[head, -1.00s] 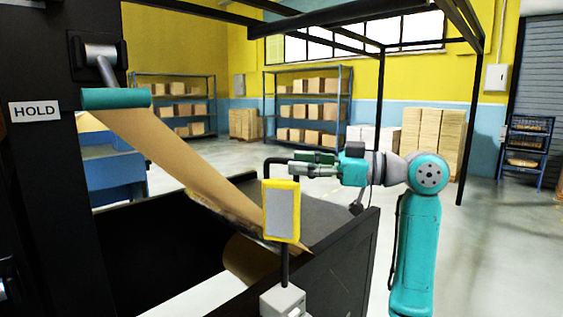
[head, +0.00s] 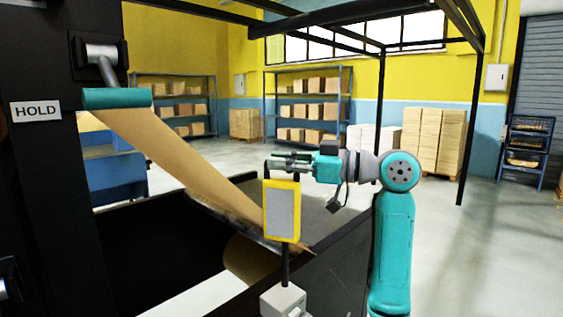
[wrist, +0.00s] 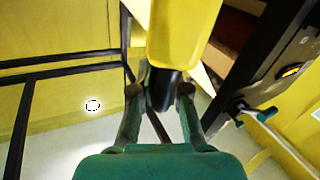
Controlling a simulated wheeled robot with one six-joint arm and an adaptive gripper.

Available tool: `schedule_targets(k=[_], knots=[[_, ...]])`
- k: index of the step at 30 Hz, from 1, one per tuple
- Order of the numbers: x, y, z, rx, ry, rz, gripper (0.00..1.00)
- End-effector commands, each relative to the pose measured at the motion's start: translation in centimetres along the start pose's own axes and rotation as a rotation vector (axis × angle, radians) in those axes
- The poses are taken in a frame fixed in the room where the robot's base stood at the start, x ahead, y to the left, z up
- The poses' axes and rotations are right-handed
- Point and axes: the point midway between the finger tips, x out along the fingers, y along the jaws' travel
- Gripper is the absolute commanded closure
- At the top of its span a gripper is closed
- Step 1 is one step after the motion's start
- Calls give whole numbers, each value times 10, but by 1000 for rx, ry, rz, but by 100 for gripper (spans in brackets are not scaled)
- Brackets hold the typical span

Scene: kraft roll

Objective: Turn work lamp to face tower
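The work lamp is a yellow-framed grey panel (head: 283,212) on a thin black post above a white box base. A black bar (head: 267,166) bends over at its top left. In the head view my gripper (head: 285,161) is level with this bar, just above the panel, and partly covers it. In the wrist view the yellow lamp body (wrist: 182,35) is close at the top. A black cylindrical part (wrist: 162,90) lies between my two spread fingers (wrist: 163,98); whether they touch it is unclear. The dark tower (head: 40,200) with the HOLD sign stands at the left.
A brown paper web (head: 185,155) runs down from a teal roller (head: 117,98) into a black-walled bin (head: 335,262) beside the lamp. Shelves (head: 312,105) and stacked cartons (head: 437,140) stand far back. The floor at right is open.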

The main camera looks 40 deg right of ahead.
Motion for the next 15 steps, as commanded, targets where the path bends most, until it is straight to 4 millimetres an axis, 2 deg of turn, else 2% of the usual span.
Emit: schedule_targets(k=[5, 15], knots=[[1, -1, 0, -1, -6, 23, 100], [9, -1, 0, -3, -49, 238, 100]])
